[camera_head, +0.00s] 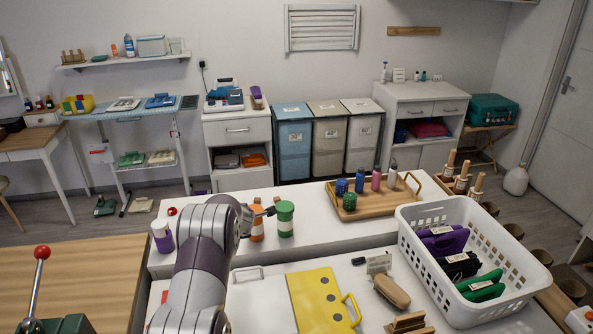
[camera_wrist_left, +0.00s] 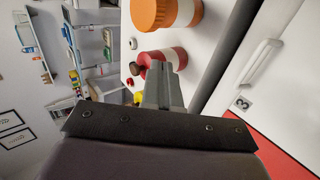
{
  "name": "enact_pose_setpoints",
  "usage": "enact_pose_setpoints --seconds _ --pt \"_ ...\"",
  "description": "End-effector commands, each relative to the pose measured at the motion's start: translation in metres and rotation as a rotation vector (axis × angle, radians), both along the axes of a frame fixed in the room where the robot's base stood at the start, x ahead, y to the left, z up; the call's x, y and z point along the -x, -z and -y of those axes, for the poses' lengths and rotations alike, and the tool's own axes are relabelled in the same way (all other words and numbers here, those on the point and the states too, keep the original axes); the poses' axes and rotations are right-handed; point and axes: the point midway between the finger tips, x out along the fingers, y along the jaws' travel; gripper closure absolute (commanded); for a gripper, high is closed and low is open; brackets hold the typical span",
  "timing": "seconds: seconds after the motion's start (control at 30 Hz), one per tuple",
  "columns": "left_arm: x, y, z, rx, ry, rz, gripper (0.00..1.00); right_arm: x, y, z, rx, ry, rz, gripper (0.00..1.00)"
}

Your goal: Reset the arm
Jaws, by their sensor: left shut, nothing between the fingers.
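My left arm (camera_head: 203,260) rises from the bottom centre of the head view and reaches over the white counter. My left gripper (camera_wrist_left: 165,62) is shut and empty in the wrist view, with its grey fingers together. In the head view the gripper (camera_head: 268,210) is small and dark, close to an orange bottle (camera_head: 257,230) and a green-lidded jar (camera_head: 285,218). In the wrist view, an orange-lidded container (camera_wrist_left: 165,13) and a red-and-white container (camera_wrist_left: 172,56) lie beyond the fingertips. I cannot tell whether the fingers touch them. My right gripper does not show.
A purple bottle (camera_head: 162,236) stands left of the arm. A wooden tray (camera_head: 375,206) with bottles stands at the right. A white basket (camera_head: 460,290) with cases is at the front right, beside a yellow board (camera_head: 318,300). A red-knobbed lever (camera_head: 37,280) stands at the front left.

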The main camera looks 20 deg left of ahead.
Motion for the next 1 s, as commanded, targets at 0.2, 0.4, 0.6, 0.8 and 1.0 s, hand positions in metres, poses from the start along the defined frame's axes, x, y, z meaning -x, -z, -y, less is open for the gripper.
enact_pose_setpoints --seconds 0.2,0.4,0.6,0.8,1.0 --pt "0.017 0.033 0.028 -0.053 0.238 -0.143 1.0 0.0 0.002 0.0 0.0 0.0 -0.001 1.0" --pt "0.156 0.033 0.156 -0.208 1.078 -0.563 1.0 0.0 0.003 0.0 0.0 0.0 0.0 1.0" --pt "0.325 -0.014 0.227 -0.385 1.743 -0.83 1.0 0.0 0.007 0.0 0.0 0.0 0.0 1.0" --pt "0.387 -0.049 0.248 -0.581 1.935 -0.845 1.0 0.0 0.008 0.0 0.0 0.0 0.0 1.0" --pt "0.381 -0.057 0.255 -0.626 1.94 -0.817 1.0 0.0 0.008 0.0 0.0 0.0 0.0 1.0"
